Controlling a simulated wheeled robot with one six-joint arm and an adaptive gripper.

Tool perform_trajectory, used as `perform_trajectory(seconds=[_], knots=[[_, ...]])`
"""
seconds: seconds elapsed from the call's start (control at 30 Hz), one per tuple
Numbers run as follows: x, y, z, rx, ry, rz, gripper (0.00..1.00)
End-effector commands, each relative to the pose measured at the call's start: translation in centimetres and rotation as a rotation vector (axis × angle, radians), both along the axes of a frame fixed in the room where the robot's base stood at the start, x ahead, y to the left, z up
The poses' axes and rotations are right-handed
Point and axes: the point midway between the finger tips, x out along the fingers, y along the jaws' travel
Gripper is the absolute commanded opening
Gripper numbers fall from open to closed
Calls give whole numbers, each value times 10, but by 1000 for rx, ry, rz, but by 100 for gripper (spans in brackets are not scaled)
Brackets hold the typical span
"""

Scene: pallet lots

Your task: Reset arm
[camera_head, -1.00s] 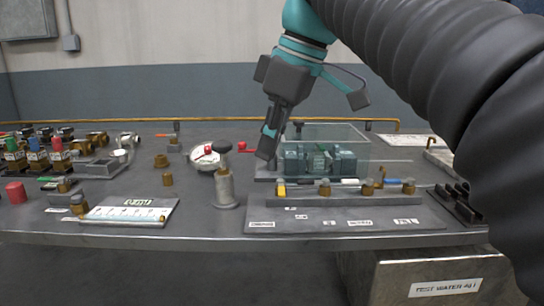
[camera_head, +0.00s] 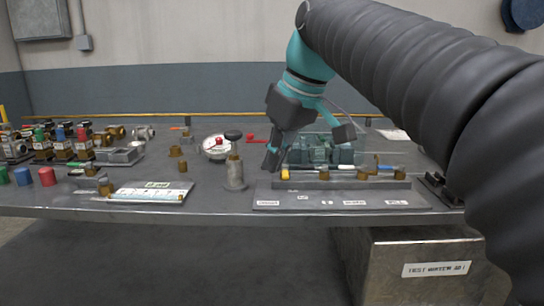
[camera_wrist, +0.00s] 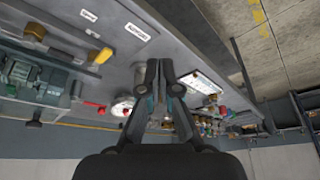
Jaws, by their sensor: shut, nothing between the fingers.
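My black sleeved arm comes in from the right in the head view and covers the right side.
The grey table (camera_head: 120,212) holds a round gauge (camera_head: 216,146), a white chart plate (camera_head: 150,192), several valves at the left and a labelled base plate (camera_head: 410,199). A metal water tank (camera_head: 385,280) stands below at the right. The air above the table's left half is clear.

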Motion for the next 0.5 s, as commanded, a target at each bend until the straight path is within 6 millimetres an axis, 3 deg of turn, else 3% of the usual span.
perform_trajectory(seconds=[0.27,0.5], knots=[[1,-19,-57,12,10,-230,0],[-31,-63,-133,25,-11,-503,0]])
